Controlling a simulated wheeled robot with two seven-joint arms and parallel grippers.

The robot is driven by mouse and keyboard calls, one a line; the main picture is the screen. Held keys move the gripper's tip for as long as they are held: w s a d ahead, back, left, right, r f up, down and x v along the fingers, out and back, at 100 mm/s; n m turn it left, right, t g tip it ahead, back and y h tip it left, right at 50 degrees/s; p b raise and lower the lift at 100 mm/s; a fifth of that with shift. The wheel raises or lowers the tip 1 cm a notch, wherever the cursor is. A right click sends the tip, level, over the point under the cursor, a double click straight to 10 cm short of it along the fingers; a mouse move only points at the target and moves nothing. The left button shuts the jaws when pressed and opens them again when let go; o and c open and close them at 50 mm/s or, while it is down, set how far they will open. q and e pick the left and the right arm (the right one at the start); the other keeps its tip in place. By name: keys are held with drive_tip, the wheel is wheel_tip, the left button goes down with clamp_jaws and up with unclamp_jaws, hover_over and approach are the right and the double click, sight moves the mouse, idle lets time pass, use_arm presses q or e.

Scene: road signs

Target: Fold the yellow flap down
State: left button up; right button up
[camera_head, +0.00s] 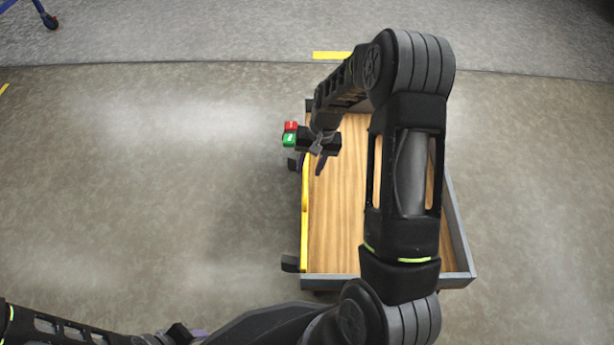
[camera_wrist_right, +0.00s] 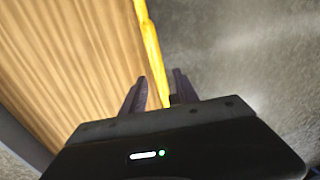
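The yellow flap (camera_head: 305,215) shows as a narrow, edge-on strip along the left side of a wood-floored cart (camera_head: 340,235), and seems to stand upright. My right gripper (camera_head: 319,163) is over the far part of this side. In the right wrist view, the flap (camera_wrist_right: 152,50) runs down between the two fingers of the right gripper (camera_wrist_right: 158,92). The fingers are apart, with a gap beside the strip, so the gripper looks open around it. Its lower end there is hidden by the gripper. My left gripper (camera_head: 188,333) is low at the bottom edge, its fingers unclear.
A red and green block (camera_head: 290,134) sits by the cart's far left side, beside my right gripper. The cart has a grey rim (camera_head: 458,235). My right arm covers much of its floor. Open floor (camera_head: 150,190) lies to the left.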

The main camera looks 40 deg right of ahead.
sight(306, 178)
drive_tip(key=f, duration=0.2)
drive_tip(key=f+b, duration=0.1)
drive_tip(key=shift+w+a+f, duration=0.25)
drive_tip(key=shift+c, duration=0.3)
clamp_jaws()
idle(1.0)
